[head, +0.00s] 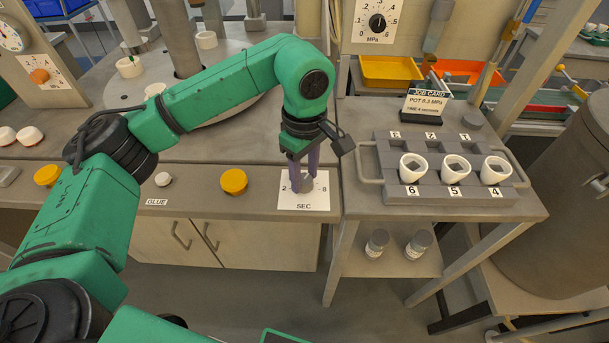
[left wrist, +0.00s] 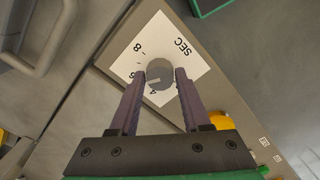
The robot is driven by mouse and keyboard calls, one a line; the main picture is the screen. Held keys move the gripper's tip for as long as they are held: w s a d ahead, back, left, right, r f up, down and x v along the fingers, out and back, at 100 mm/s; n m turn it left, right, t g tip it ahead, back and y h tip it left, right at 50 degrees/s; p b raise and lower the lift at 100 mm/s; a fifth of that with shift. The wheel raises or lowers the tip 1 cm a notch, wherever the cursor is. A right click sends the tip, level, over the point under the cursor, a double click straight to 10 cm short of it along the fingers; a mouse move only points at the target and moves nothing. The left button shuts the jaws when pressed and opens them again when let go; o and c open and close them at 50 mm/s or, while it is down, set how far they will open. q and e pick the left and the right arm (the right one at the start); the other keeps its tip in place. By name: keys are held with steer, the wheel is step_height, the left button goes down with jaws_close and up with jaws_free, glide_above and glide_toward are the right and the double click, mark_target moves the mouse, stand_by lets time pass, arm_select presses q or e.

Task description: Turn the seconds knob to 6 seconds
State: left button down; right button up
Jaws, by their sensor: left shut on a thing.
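My left gripper (head: 303,180) reaches down from above and is shut on the knob, one finger on each side. The left wrist view also shows the gripper (left wrist: 160,76) around the knob, with 4 and 8 readable on the plate. A pale line on the knob faces roughly the side between 4 and 6, but its exact setting is hard to tell. My right gripper is out of view.
A job card (head: 426,105) reads 0.3 MPa and 6 seconds. A grey rack (head: 450,197) with white rings stands right of the dial. A yellow button (head: 234,182) sits left of it. A pressure dial (head: 377,22) is above. The bench front between is clear.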

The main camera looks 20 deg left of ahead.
mark_target(304, 178)
arm_select(q)
steer(key=shift+w+r, duration=0.1)
steer(key=shift+r, duration=0.1)
stand_by(0.3)
steer(key=shift+c, duration=1.9)
jaws_free()
steer(key=shift+f, duration=0.1)
step_height(304, 178, up, 15)
steer(key=p, duration=0.1)
steer(key=shift+f+p, duration=0.2)
steer(key=shift+p, duration=0.1)
